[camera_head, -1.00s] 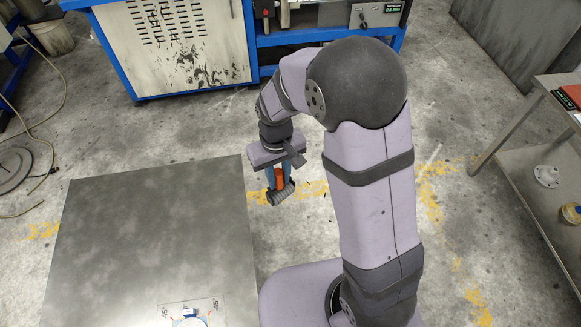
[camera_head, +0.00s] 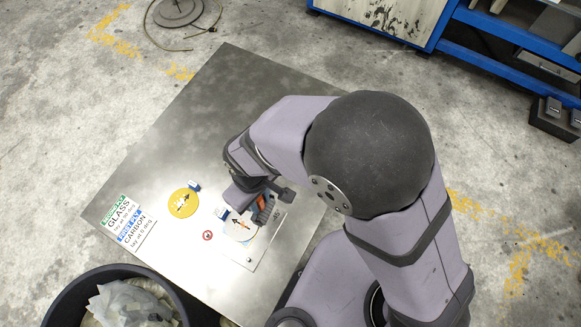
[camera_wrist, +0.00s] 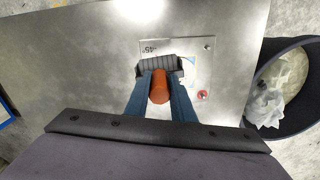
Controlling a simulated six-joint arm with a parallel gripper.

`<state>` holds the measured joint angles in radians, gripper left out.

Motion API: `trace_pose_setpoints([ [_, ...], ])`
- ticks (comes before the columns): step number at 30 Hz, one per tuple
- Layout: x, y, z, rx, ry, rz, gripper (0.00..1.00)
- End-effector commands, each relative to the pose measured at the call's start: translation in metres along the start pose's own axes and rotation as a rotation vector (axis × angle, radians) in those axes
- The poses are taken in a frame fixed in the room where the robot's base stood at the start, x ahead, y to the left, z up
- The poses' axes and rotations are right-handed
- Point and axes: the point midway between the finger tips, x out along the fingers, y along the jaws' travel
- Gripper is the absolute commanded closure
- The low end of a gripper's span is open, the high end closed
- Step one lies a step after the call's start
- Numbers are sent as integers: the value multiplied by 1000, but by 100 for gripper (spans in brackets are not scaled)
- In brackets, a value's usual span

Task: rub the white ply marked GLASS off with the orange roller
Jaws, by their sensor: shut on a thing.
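My gripper (camera_wrist: 160,100) is shut on the orange roller, with its blue fingers on either side of the orange handle (camera_wrist: 159,88). The dark ribbed roller head (camera_wrist: 158,65) points away from the gripper. In the head view the orange roller (camera_head: 262,203) is over the marked plate (camera_head: 238,258), at the upper right of a white round ply (camera_head: 238,230). The roller and fingers hide much of this ply in the wrist view. I cannot read GLASS on it, and cannot tell whether the roller touches it.
The plate lies on a metal table (camera_head: 215,105). A yellow disc (camera_head: 180,205) and GLASS and CARBON labels (camera_head: 118,213) lie left of it. A black bin (camera_head: 62,300) with crumpled film (camera_head: 130,303) stands off the table's front edge. The table's far part is clear.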

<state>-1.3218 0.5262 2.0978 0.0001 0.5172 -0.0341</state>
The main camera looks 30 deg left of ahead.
Motion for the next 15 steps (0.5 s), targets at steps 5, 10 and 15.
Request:
trace_pose_setpoints([
  [5,12,-43,-8,-216,0,0,100],
  [10,12,-46,-22,-392,2,0,100],
  [15,8,-47,-35,-588,2,0,100],
])
